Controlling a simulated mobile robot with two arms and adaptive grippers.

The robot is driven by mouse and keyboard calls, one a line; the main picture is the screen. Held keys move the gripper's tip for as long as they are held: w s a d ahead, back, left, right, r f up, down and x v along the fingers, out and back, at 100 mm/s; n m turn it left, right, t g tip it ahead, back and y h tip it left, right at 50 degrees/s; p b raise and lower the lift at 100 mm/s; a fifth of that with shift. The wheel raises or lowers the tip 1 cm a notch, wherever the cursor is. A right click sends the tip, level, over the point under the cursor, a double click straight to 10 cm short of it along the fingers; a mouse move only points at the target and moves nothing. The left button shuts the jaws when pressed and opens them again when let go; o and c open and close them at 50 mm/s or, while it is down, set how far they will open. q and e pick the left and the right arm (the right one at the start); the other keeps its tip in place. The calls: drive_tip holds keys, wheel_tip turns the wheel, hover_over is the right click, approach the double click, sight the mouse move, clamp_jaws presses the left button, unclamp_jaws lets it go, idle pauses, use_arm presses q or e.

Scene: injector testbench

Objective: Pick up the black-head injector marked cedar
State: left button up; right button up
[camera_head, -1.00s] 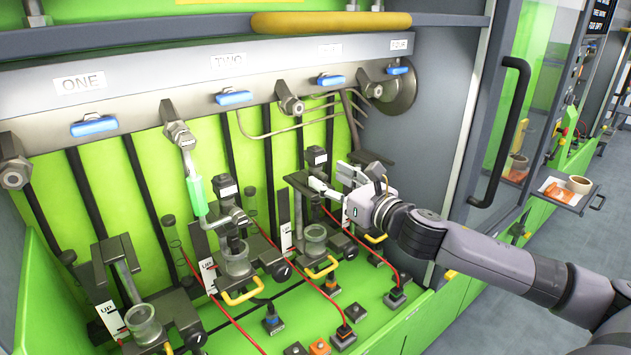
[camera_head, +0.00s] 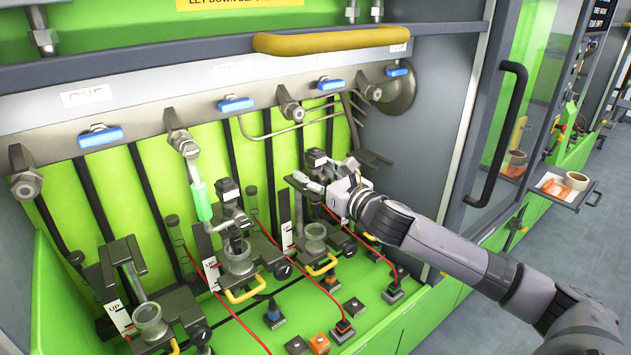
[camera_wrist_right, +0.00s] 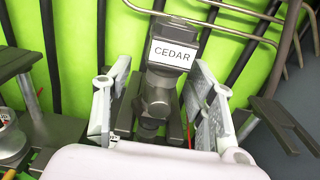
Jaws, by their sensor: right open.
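The black-head injector marked CEDAR (camera_wrist_right: 160,85) stands upright in the right wrist view, its white label (camera_wrist_right: 172,56) facing me. In the head view its black head (camera_head: 317,156) shows above my right gripper (camera_head: 311,177), which partly hides its lower body. My right gripper (camera_wrist_right: 158,95) is open, with one finger on each side of the injector body below the label. I cannot tell whether either finger touches it. My left gripper is not in view.
Another black-head injector (camera_head: 228,190) stands to the left, near a hanging green-bodied part (camera_head: 201,200). Glass cups (camera_head: 239,256) in holders, red cables and plugs (camera_head: 273,316) line the bench front. A dark bracket (camera_wrist_right: 283,122) is right of my fingers.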

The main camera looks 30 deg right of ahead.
drive_tip(key=shift+c, duration=0.3)
drive_tip(key=shift+d, duration=0.1)
drive_tip(key=c, duration=0.8)
drive_tip(key=shift+f, duration=0.1)
clamp_jaws()
